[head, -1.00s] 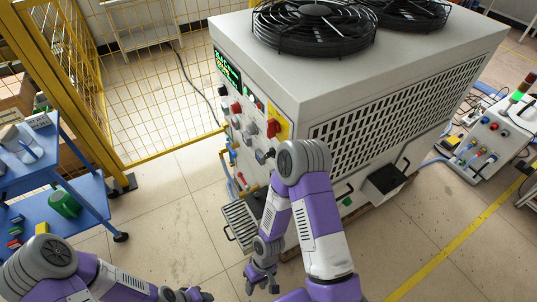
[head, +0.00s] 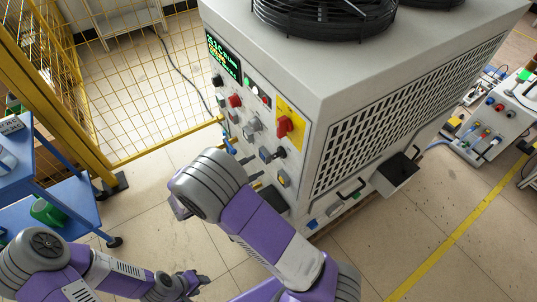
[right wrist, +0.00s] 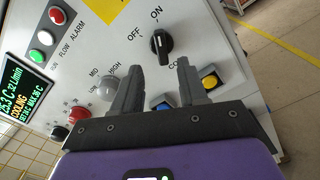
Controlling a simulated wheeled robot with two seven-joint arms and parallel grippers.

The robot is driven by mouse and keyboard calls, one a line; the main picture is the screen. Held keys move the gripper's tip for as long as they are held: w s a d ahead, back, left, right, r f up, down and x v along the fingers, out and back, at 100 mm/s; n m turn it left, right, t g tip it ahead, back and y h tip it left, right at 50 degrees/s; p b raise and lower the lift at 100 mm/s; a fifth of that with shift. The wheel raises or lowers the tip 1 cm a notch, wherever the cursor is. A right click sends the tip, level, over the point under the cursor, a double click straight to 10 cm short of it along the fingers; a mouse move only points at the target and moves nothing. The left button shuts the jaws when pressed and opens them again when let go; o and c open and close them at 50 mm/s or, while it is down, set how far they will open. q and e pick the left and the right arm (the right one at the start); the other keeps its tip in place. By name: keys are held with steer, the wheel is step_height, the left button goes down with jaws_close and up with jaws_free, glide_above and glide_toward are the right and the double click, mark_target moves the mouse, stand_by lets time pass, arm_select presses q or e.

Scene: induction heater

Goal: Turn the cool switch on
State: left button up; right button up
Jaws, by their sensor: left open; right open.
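A black rotary switch (right wrist: 160,42) with OFF and ON labels is on the light grey machine panel in the right wrist view. A label starting "CO" below it is partly hidden by a finger. A thin white mark shows on the knob; I cannot tell which label it points to. The switch also shows in the head view (head: 279,153). My right gripper (right wrist: 154,80) is open and empty, its fingertips just below the switch in the picture and apart from it. My left gripper (head: 194,282) is open and empty, low over the floor, far from the panel.
A grey LOW-MID-HIGH knob (right wrist: 107,88), a blue button (right wrist: 164,104) and a yellow button (right wrist: 209,80) surround my right fingers. A red switch on a yellow plate (head: 298,122) sits above. A blue cart (head: 74,203) and yellow fence (head: 88,148) stand left.

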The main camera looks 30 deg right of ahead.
mark_target(274, 157)
steer(key=d+b, duration=0.1)
steer(key=d, duration=0.6)
steer(key=shift+w, duration=0.2)
steer(key=shift+c, duration=0.3)
jaws_close()
